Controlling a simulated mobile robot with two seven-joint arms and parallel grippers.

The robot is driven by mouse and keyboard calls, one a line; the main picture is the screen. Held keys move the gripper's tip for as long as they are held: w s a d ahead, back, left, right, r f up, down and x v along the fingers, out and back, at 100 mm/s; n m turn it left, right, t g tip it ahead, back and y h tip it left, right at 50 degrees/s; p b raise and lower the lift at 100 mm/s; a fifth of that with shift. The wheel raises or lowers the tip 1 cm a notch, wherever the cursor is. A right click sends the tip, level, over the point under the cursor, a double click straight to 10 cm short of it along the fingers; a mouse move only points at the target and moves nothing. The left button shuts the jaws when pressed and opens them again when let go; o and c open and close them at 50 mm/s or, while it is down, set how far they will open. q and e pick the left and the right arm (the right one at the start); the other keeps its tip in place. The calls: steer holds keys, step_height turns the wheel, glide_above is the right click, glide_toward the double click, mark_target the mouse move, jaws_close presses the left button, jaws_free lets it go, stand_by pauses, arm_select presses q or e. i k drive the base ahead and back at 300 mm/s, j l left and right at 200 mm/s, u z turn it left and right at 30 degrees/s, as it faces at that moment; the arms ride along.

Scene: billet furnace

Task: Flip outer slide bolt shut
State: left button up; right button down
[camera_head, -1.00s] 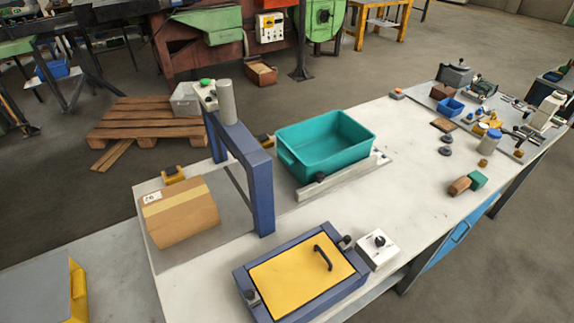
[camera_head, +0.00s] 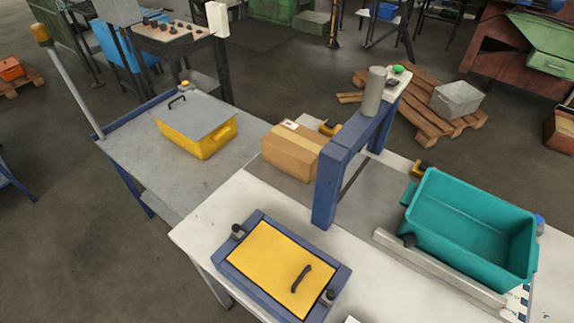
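A yellow panel (camera_head: 268,262) with a black handle (camera_head: 301,278) lies in a blue frame (camera_head: 232,283) on the white table, at the bottom of the head view. A small dark fitting on a grey mount (camera_head: 238,231) sits at the frame's upper left corner. A similar dark fitting (camera_head: 328,296) sits at its lower right side. I cannot tell which of these is the outer slide bolt, or whether either is shut. Neither of my grippers is in view.
A blue arch (camera_head: 328,188) stands behind the panel, with a cardboard box (camera_head: 290,152) beside it. A teal bin (camera_head: 470,235) stands to the right behind a pale rail (camera_head: 438,268). A yellow bin with a grey lid (camera_head: 197,115) stands on the grey table at left.

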mark_target(236, 228)
steer(key=k+l+u, duration=0.1)
steer(key=l+u, duration=0.15)
steer(key=u, duration=0.3)
steer(key=i+j+z, duration=0.15)
steer(key=j+z, duration=0.15)
steer(key=j, duration=0.15)
steer(key=i+j+z, duration=0.3)
steer(key=z, duration=0.15)
steer(key=i+j+z, duration=0.1)
steer(key=j+z, duration=0.3)
steer(key=i+j+z, duration=0.1)
steer(key=j+z, duration=0.15)
steer(key=z, duration=0.15)
steer(key=j+z, duration=0.8)
steer(key=i+l, duration=0.05)
steer(key=l, duration=0.05)
